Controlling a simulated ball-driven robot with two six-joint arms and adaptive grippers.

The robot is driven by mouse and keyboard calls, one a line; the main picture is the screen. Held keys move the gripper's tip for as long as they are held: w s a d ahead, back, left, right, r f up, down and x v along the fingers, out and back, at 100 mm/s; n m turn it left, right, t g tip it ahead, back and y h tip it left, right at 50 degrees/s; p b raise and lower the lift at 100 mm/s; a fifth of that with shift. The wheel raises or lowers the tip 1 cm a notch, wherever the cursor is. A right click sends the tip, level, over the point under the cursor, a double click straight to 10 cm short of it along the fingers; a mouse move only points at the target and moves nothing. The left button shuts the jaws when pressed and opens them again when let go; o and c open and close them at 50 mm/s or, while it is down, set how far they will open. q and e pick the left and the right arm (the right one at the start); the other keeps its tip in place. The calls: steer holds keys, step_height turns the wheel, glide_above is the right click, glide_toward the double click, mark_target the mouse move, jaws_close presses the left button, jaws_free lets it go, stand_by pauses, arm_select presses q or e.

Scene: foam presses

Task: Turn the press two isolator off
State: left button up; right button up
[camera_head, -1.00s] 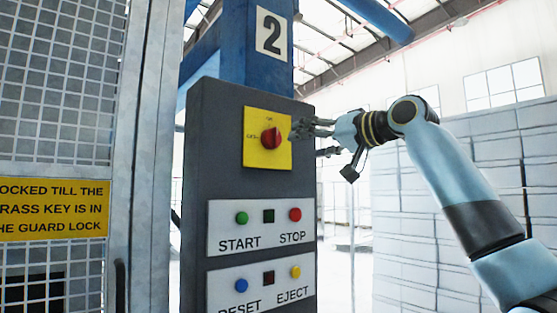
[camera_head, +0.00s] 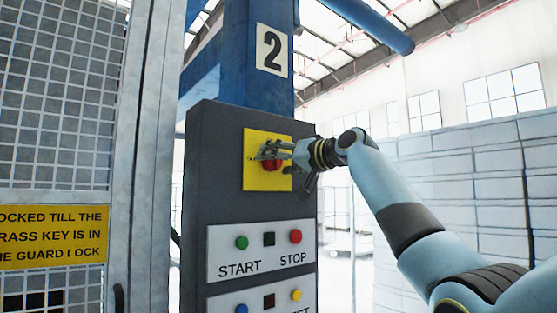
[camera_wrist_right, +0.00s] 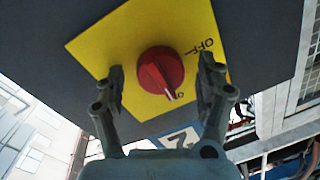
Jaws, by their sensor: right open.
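The press two isolator is a round red knob (camera_head: 269,164) on a yellow plate (camera_head: 256,183), high on the dark grey control panel. In the right wrist view the knob (camera_wrist_right: 161,71) has a white pointer mark aimed at a partly hidden label at the lower edge of the plate, away from the OFF label. My right gripper (camera_wrist_right: 160,82) is open, with one finger on each side of the knob. I cannot tell whether either finger touches it. In the head view the right gripper (camera_head: 268,153) partly covers the knob. My left gripper is not in view.
Below the isolator are a START button (camera_head: 242,243), a STOP button (camera_head: 295,237) and a lower row of buttons. A mesh guard (camera_head: 60,90) with a yellow sign (camera_head: 52,236) stands on the left. Pale stacked blocks (camera_head: 480,190) stand behind my right arm.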

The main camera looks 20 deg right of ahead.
steer(key=c, duration=1.2)
steer(key=shift+o, duration=0.2)
steer(key=n+b, duration=0.1)
steer(key=n, duration=0.2)
steer(key=shift+n+b, duration=0.4)
steer(key=n+b, duration=0.1)
steer(key=n, duration=0.3)
steer(key=shift+h, duration=0.4)
steer(key=n+h+b, duration=0.1)
steer(key=n, duration=0.8)
steer(key=shift+r+b, duration=0.15)
steer(key=shift+b, duration=0.15)
